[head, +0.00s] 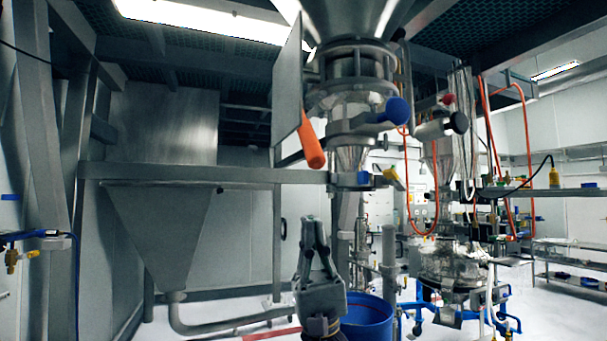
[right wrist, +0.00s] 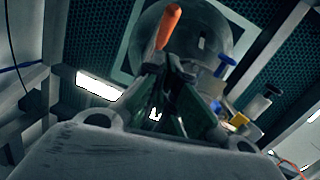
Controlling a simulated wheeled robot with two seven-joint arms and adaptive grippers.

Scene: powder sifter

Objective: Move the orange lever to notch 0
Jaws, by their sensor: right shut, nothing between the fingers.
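The orange lever (head: 311,146) hangs in the middle of the head view, beside a flat grey plate (head: 287,85) on the sifter column. It slants down to the right. In the right wrist view the lever (right wrist: 168,27) shows above my fingertips and apart from them. My right gripper (head: 315,222) points up, below the lever and a little to its right, shut and empty. The same gripper (right wrist: 160,75) fills the lower middle of the right wrist view. The notch marks on the plate cannot be read. My left gripper is not in view.
A blue knob (head: 397,109) sticks out right of the lever. A steel beam (head: 200,173) crosses behind it at the left. A blue drum (head: 368,316) stands low behind my right gripper. Orange hoses (head: 529,150) hang at the right. The space between gripper and lever looks clear.

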